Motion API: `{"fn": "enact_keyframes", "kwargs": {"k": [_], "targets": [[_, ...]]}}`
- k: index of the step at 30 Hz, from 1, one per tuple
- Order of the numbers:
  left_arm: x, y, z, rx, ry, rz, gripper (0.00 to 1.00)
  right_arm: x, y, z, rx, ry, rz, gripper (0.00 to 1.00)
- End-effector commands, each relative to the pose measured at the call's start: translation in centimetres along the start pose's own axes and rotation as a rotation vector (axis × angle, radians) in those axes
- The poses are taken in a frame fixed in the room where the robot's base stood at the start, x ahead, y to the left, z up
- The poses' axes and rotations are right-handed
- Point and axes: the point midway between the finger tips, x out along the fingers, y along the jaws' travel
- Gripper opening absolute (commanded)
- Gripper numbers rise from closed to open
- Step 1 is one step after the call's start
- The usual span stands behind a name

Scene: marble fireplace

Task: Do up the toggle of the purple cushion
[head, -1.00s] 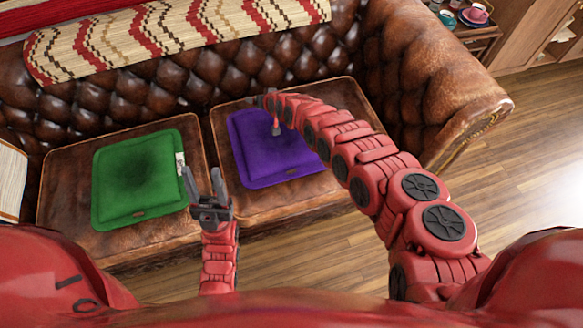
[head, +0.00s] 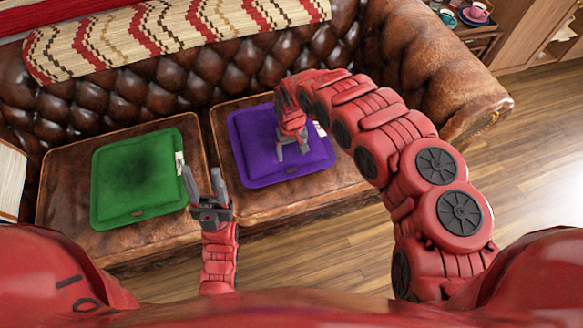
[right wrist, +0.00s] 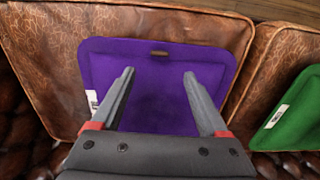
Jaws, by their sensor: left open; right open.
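The purple cushion (head: 255,150) lies flat on the right seat of the brown leather sofa. It also fills the middle of the right wrist view (right wrist: 210,60). Its small brown toggle (right wrist: 159,53) shows near one edge in the right wrist view. I cannot tell whether it is fastened. My right gripper (head: 292,156) is over the cushion, pointing down, open and empty. In the right wrist view its fingers (right wrist: 158,74) are spread, with the toggle just beyond the gap between the tips. My left gripper (head: 201,172) is open and empty, in front of the gap between the seats.
A green cushion (head: 140,180) with a white label lies on the left seat. A patterned blanket (head: 170,35) hangs over the sofa back (head: 150,95). The sofa arm (head: 430,85) rises at the right. Wooden floor (head: 330,235) is clear in front.

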Motion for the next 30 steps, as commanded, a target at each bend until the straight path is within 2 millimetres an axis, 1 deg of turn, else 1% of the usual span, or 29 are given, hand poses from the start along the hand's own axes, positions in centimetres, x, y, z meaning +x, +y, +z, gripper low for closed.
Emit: {"fn": "enact_keyframes", "kwargs": {"k": [3,8,13,15,18,23,30], "targets": [[-0.2,0.0,0.0,0.0,0.0,0.0,0.5,2.4,-0.1,0.1,0.002,-0.001,-0.002,0.78],[-0.4,0.0,0.1,0.0,0.0,0.0,0.5,4.9,-0.1,0.0,0.001,0.0,-0.002,0.78],[-1.1,0.1,0.2,0.0,0.0,0.0,0.5,7.2,-0.1,-0.2,0.001,0.005,-0.003,0.78],[-1.3,0.1,0.2,0.0,0.0,0.0,0.5,8.2,0.0,0.0,0.001,0.001,0.0,0.78],[-2.3,0.1,0.4,0.0,0.0,0.0,0.5,9.5,0.0,-0.3,0.001,0.008,0.0,0.78],[-2.8,0.1,0.5,0.0,0.0,0.0,0.5,10.5,0.0,-0.1,0.001,0.003,0.0,0.78],[-2.9,0.1,0.5,0.0,0.0,0.0,0.5,10.6,0.1,-0.2,0.0,0.004,0.001,0.78]]}}
